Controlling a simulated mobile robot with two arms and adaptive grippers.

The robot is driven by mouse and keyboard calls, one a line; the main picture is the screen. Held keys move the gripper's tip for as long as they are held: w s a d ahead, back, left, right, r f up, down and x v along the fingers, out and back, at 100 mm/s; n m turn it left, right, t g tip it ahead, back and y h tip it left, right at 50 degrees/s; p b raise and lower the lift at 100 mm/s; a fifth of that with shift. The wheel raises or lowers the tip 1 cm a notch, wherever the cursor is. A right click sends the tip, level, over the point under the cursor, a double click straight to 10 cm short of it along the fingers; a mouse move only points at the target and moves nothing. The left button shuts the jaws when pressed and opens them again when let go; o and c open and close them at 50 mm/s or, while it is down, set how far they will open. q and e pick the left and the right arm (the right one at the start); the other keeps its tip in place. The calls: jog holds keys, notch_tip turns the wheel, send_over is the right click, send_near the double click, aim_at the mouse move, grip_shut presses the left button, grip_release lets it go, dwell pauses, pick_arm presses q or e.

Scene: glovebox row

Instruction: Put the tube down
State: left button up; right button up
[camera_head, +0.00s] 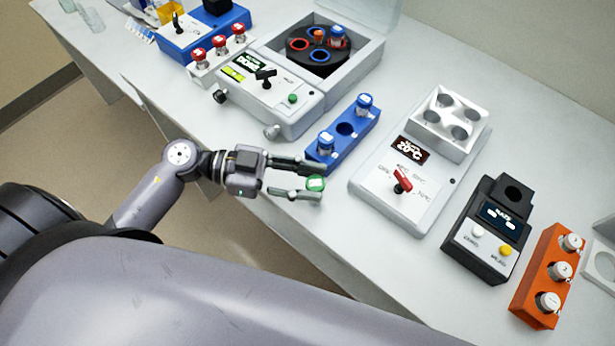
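A green-capped tube (316,184) sits between the fingertips of my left gripper (318,181), which is shut on it. Only its cap shows clearly; the body below is mostly hidden, so I cannot tell how far it is above the bench. A blue rack (326,166) is just beyond the gripper, close to its upper finger. Blue-capped tubes stand in its far end (364,104) and near end (326,142); its middle hole (345,129) is empty. My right gripper is not in view.
A centrifuge (290,100) with open lid and a white rack of red-capped tubes (218,50) stand behind. To the right are a white heater block with empty wells (393,185), a black meter (487,235) and an orange rack (545,270). The bench front edge is near.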

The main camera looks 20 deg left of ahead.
pick_arm(q)
jog(key=shift+o, duration=1.4)
jog(key=shift+r, duration=0.1)
jog(key=b+v, duration=0.2)
jog(key=v, duration=1)
